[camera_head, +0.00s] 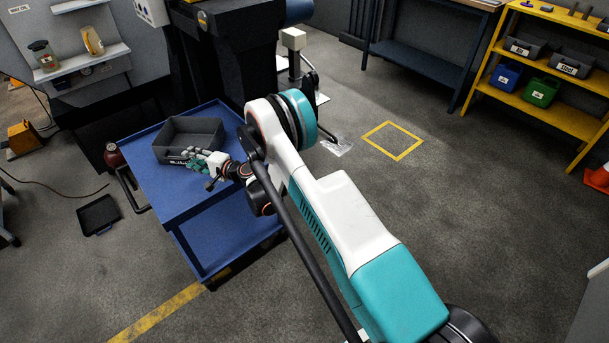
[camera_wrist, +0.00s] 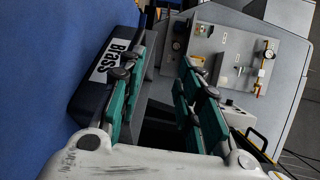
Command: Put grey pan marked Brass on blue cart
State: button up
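The grey pan (camera_head: 206,130) is an open box standing upright on the top of the blue cart (camera_head: 165,200), towards its back. Its front wall bears a white label partly hidden by my fingers; the wrist view shows the pan (camera_wrist: 84,100) sideways with "Brass" readable. My gripper (camera_head: 202,160) is at the front wall of the pan. In the wrist view my gripper (camera_wrist: 160,95) has its green-padded fingers apart, one over the label side and the other towards the pan's inside. Whether either finger touches the wall cannot be told.
A machine stands behind the cart. A dark red bottle (camera_head: 114,155) is by the cart's left edge. A black tray (camera_head: 98,214) lies on the floor at left. A yellow shelf (camera_head: 555,113) with bins stands at right.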

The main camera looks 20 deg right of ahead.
jog(key=s+d+r+n+g+h, duration=0.1)
jog(key=s+r+n, duration=0.1)
jog(key=r, duration=0.7)
jog(key=s+d+r+n+g+h, duration=0.1)
jog(key=s+d+r+n, duration=0.1)
jog(key=r, duration=0.7)
jog(key=s+d+r+n+g+h, duration=0.1)
jog(key=s+d+r, duration=0.1)
jog(key=s+r, duration=0.4)
jog(key=s+d+r+n+g+h, duration=0.1)
jog(key=s+d+r+n, duration=0.15)
jog(key=s+r, duration=0.3)
jog(key=s+d+n+h, duration=0.1)
jog(key=s+d, duration=0.3)
jog(key=s, duration=0.7)
jog(key=s+d+n+g+h, duration=0.1)
jog(key=s+d+h, duration=0.2)
jog(key=s, duration=0.9)
jog(key=s+d+n+g+h, duration=0.1)
jog(key=s+d+h, duration=0.1)
jog(key=s+d, duration=0.5)
jog(key=s, duration=0.4)
jog(key=shift+s+f+h, duration=0.2)
jog(key=shift+f+h, duration=0.05)
jog(key=shift+h, duration=0.05)
jog(key=shift+n, duration=0.25)
